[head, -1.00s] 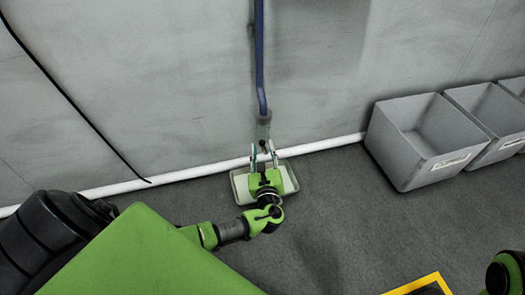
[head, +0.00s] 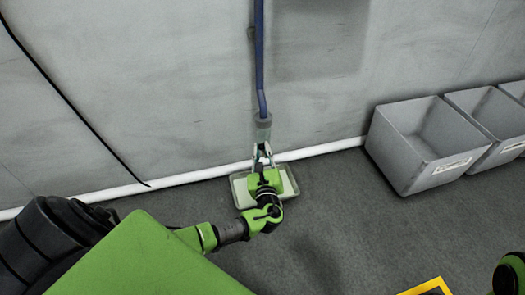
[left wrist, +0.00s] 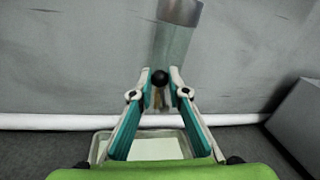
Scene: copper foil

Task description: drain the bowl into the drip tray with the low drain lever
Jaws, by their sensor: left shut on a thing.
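The bowl (head: 263,131) is a grey translucent cylinder at the foot of a blue pipe by the wall; it also shows in the left wrist view (left wrist: 173,45). The low drain lever, with a round black knob (left wrist: 159,78), is under the bowl. My left gripper (head: 262,151) is shut on the lever, its fingertips (left wrist: 159,97) on both sides just below the knob. The drip tray (head: 237,190), shallow with a pale inside, lies on the floor beneath; its rim also shows in the left wrist view (left wrist: 97,150). My right gripper is out of view.
Grey open bins (head: 393,150) stand along the wall to the right. A white pipe (head: 190,177) runs along the wall's foot, and a dark cable (head: 75,105) hangs at left. A yellow-edged item (head: 428,288) lies at bottom right. The floor between is clear.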

